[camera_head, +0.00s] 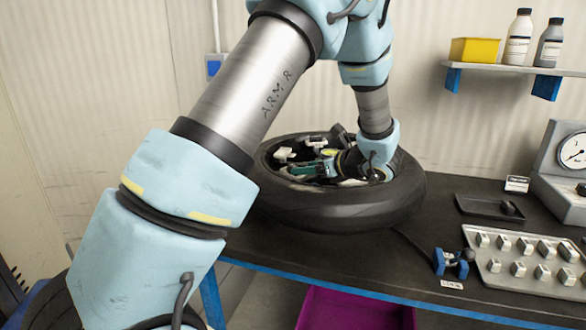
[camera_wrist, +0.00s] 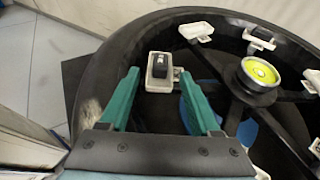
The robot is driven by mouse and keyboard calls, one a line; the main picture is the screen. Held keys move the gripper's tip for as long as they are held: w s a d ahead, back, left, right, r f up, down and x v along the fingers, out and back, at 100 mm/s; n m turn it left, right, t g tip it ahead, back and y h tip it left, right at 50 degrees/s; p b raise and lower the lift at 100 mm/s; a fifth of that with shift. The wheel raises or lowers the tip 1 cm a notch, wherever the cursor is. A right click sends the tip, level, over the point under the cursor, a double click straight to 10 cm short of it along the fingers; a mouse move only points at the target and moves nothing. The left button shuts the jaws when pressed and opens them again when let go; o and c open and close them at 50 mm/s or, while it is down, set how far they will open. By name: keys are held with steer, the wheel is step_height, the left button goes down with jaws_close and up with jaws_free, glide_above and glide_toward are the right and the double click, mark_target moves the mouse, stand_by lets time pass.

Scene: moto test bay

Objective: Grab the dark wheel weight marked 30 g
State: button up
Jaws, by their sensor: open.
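A small dark block with a pale mark (camera_wrist: 159,65), likely the wheel weight, sits on a pale pad (camera_wrist: 157,86) inside the wheel; its marking is too small to read. My gripper (camera_wrist: 163,78) is open. Its two green fingers stand on either side of the pad in the wrist view, with nothing visibly pinched. In the head view my gripper (camera_head: 306,170) is down inside the black tyre (camera_head: 340,212), which lies flat on the bench. The dark block cannot be made out clearly there.
Other pale pads (camera_wrist: 196,32) sit around the wheel, with a yellow-topped hub (camera_wrist: 260,72) and dark spokes near the right finger. A metal tray of several weights (camera_head: 488,264), a blue clamp-like tool (camera_head: 446,262) and a black tray (camera_head: 478,205) lie to the right.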

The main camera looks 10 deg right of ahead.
mark_target(298, 176)
steer(key=p+x, duration=0.1)
steer(key=x, duration=0.3)
steer(key=shift+w+r, duration=0.15)
steer(key=shift+c, duration=0.3)
jaws_close()
